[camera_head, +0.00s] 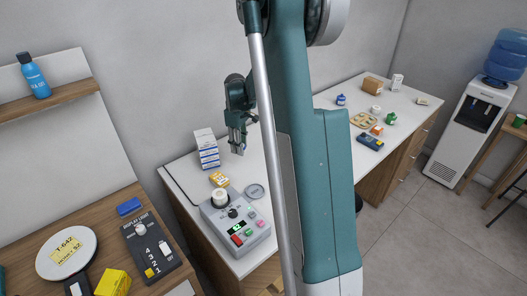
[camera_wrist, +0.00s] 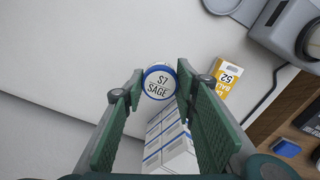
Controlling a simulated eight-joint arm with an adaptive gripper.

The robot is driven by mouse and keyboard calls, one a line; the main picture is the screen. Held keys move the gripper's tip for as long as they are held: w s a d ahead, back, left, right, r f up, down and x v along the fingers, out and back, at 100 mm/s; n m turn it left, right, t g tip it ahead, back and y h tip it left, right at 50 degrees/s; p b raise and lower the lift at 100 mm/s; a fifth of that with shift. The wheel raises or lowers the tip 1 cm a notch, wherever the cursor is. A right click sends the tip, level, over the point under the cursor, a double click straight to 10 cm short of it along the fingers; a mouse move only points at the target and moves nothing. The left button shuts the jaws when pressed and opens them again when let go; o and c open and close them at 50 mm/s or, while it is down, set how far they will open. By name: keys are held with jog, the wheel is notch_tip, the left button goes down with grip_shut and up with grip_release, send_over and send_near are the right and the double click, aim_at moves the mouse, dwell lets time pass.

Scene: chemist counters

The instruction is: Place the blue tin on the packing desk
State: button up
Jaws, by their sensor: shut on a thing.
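A small round tin (camera_wrist: 159,81) with a white lid marked "S7 SAGE" and a blue rim is between my gripper's fingertips (camera_wrist: 158,92) in the wrist view. My gripper is shut on it. In the head view my gripper (camera_head: 238,140) is over the white-topped counter (camera_head: 190,178), near a stack of white and blue boxes (camera_head: 207,150). The tin cannot be made out there. A small blue jar (camera_head: 341,99) stands farther along the counter. No label shows which surface is the packing desk.
The boxes (camera_wrist: 172,145) show below the tin in the wrist view. A grey control box (camera_head: 236,222), a yellow carton (camera_head: 219,179) and a round grey disc (camera_head: 255,191) are on the counter. Small goods stand at its far right. A wooden bench (camera_head: 95,222) is at left.

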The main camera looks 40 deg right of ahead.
send_over(242, 167)
jog(key=shift+f, duration=2.95)
jog(key=shift+f, duration=0.1)
jog(key=shift+f+b, duration=0.35)
jog(key=shift+f, duration=1.45)
jog(key=shift+f, duration=0.15)
jog(key=o, duration=0.9)
jog(key=shift+c, duration=0.2)
jog(key=shift+r, duration=0.2)
notch_tip(242, 167, up, 12)
jog(key=shift+a+p, duration=0.1)
jog(key=shift+p, duration=0.3)
